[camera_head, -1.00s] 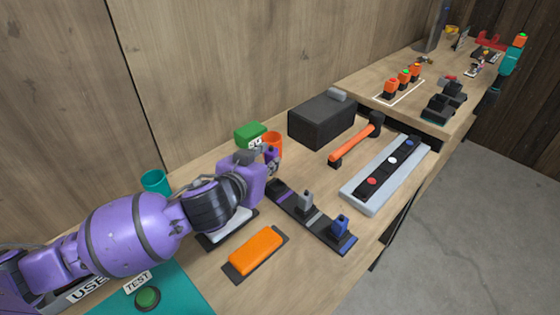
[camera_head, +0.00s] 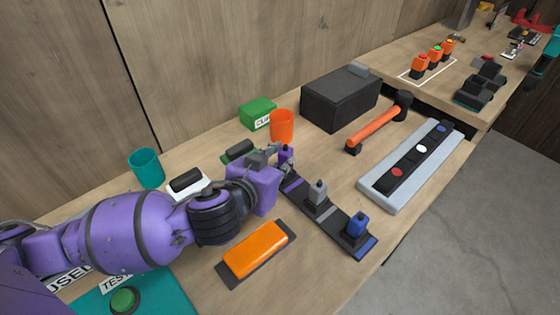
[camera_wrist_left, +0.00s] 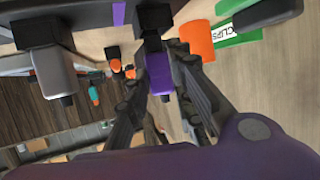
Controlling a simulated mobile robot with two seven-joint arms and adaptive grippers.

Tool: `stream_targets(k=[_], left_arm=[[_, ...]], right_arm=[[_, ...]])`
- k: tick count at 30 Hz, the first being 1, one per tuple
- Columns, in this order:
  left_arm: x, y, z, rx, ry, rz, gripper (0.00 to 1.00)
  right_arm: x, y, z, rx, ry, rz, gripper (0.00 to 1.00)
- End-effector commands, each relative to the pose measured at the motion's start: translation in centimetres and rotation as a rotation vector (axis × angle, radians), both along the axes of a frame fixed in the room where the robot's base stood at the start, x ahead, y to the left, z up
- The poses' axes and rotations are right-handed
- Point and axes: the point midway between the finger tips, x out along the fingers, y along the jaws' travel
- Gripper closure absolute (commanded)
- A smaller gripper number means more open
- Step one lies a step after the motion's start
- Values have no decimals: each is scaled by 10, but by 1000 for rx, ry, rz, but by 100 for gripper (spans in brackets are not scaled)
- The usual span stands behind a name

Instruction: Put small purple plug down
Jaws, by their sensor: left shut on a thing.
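The small purple plug (camera_head: 287,153) is at the far end of the black plug strip, partly hidden by my left gripper (camera_head: 277,157). In the left wrist view the purple plug (camera_wrist_left: 158,76) sits between the fingers of my left gripper (camera_wrist_left: 163,98), which is shut on it. The black strip (camera_head: 336,213) has purple, grey and blue marks. The plug is over or at the purple-marked end; I cannot tell whether it touches the strip. A grey plug (camera_head: 318,191) and a blue plug (camera_head: 357,224) stand upright on the strip. My right gripper is not in view.
An orange cup (camera_head: 282,126) and a green clips box (camera_head: 257,112) stand behind the gripper. An orange block (camera_head: 256,249) lies in front. A hammer (camera_head: 375,128), a black box (camera_head: 339,97) and a grey tray (camera_head: 379,191) are to the right. A teal cup (camera_head: 146,168) stands left.

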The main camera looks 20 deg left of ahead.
Motion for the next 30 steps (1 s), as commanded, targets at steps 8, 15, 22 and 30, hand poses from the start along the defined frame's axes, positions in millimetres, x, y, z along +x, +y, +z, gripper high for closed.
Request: stream_targets(k=[8, 15, 22, 30], left_arm=[[0, 0, -6, 0, 1, -1, 68], [0, 0, -6, 0, 1, 0, 60], [1, 1, 2, 3, -3, 0, 60], [-48, 9, 19, -3, 5, -1, 60]], right_arm=[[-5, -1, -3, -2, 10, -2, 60], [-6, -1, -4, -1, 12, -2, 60], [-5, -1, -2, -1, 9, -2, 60], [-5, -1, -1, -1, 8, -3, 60]])
